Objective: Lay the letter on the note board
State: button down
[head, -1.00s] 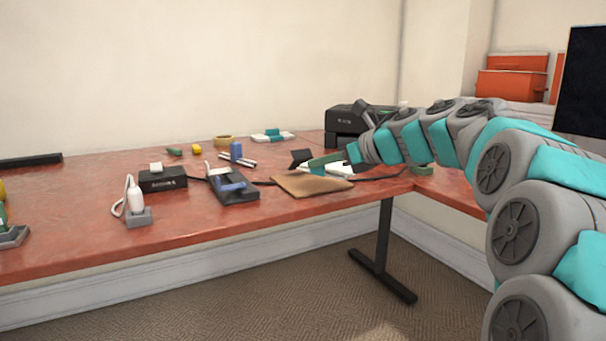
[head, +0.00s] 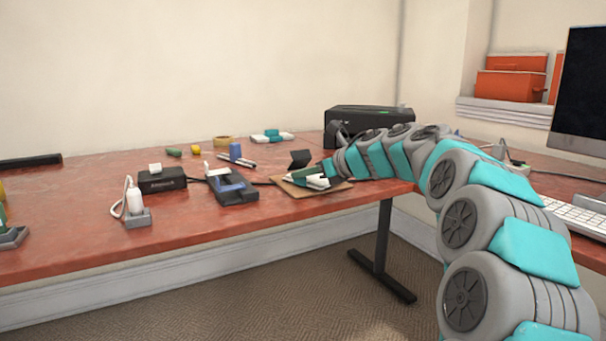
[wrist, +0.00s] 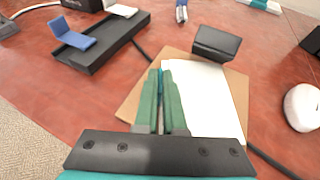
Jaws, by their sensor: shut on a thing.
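The note board (wrist: 239,92) is a flat tan-brown square on the red desk; in the head view its edge (head: 338,186) shows around the letter. The letter (wrist: 205,98), a white sheet, is over the board and covers much of its middle and right. It also shows in the head view (head: 319,183). My gripper (wrist: 162,73) has green fingers and is shut on the letter's left side, low over the board; it shows in the head view too (head: 297,176). I cannot tell whether the letter touches the board all over.
A black angled stand (wrist: 216,43) is at the board's far edge. A black tray with a blue piece (wrist: 95,42) lies to the left. A white mouse (wrist: 302,107) is on the right. A black cable runs close by the board.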

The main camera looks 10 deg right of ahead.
jog(key=shift+f+b, duration=0.4)
jog(key=shift+b, duration=0.1)
jog(key=c, duration=1)
grip_release()
jog(key=shift+r, duration=0.1)
jog(key=shift+s+d+r+p, duration=0.1)
jog(key=shift+r+p, duration=0.4)
jog(key=shift+p, duration=0.2)
jog(key=v, duration=1.1)
jog(key=shift+s+d+b, duration=0.2)
jog(key=shift+s+b, duration=0.05)
jog(key=shift+b, duration=0.1)
